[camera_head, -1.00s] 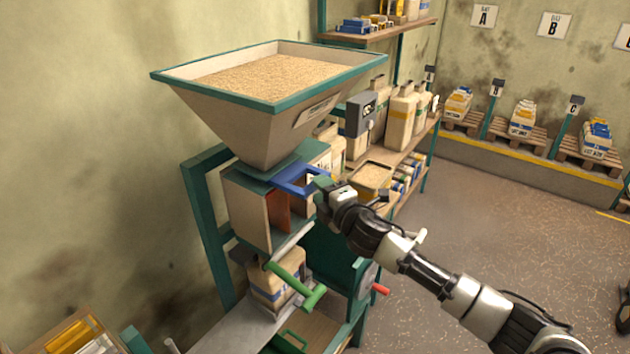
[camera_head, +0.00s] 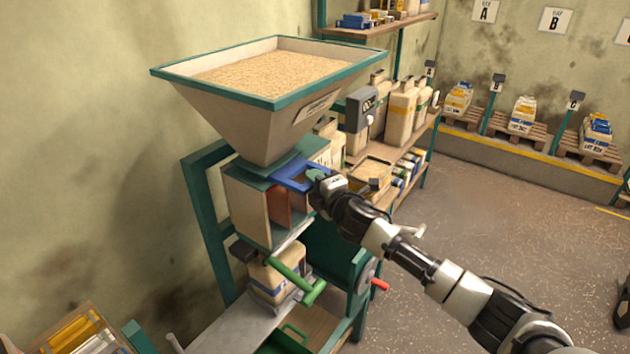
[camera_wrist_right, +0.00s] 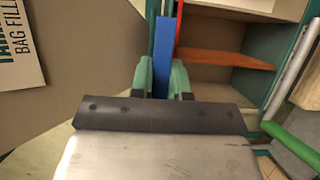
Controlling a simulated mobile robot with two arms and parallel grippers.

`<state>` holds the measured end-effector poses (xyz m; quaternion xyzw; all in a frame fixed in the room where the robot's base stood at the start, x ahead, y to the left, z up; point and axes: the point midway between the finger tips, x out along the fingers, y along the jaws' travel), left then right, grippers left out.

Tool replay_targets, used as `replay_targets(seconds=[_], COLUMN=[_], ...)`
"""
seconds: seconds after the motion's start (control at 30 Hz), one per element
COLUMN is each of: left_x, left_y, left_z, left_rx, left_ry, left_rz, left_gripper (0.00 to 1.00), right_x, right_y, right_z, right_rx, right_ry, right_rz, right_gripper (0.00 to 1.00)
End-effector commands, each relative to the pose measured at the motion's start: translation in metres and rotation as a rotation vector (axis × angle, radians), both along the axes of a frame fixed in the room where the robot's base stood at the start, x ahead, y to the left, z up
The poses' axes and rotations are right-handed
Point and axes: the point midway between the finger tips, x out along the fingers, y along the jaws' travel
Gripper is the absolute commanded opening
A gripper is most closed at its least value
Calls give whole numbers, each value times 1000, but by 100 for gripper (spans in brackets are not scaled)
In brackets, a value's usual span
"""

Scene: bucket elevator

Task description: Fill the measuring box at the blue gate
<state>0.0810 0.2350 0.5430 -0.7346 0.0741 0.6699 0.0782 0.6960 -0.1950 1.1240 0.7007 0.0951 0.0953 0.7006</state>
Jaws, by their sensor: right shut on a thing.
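The blue gate (camera_head: 292,180) is a flat frame-like handle sticking out under the hopper (camera_head: 235,120), which holds pale grain. My right gripper (camera_head: 313,177) is at the handle's outer end. In the right wrist view the green fingers (camera_wrist_right: 163,80) are shut on the blue bar (camera_wrist_right: 163,50), one on each side. The measuring box (camera_head: 243,208) is directly below the gate, with an open front and a reddish-orange inside. The wrist view shows an orange plate (camera_wrist_right: 228,58) inside it; no grain shows there. My left gripper is out of view.
A green lever (camera_head: 293,278) and a bag (camera_head: 272,280) are below the box. A red-handled crank (camera_head: 380,285) is at lower right. Shelves (camera_head: 410,155) with bags and a grain tray stand behind my right arm. The floor at right is open.

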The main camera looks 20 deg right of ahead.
Motion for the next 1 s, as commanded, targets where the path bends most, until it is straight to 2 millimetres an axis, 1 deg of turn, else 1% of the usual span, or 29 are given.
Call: replay_targets(seconds=[0.1, 0.17, 0.3, 0.4, 0.5, 0.73, 0.77, 0.8, 0.9, 1.0], left_x=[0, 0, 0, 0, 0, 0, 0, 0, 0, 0], left_y=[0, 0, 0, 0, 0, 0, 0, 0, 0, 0], left_z=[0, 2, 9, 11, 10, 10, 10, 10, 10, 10], left_rx=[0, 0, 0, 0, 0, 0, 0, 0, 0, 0], left_ry=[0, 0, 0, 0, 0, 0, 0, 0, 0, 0], left_rz=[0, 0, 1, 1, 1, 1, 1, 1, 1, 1], left_gripper=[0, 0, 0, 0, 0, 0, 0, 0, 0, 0], right_x=[-1, -5, -25, -36, -39, -38, -38, -38, -38, -38], right_y=[-1, -5, -21, -28, -30, -30, -30, -30, -30, -30], right_z=[-1, -1, -2, -2, -2, -1, -1, -1, -1, -1], right_rx=[-1, -1, 0, -2, -1, 0, 0, 0, -1, 0], right_ry=[2, 3, 5, 6, 4, 3, 3, 2, 2, 1], right_rz=[-1, -2, -3, -2, -1, -1, -2, -1, -1, -1], right_gripper=[0, 0, 0, 0, 0, 0, 20, 27, 42, 42])
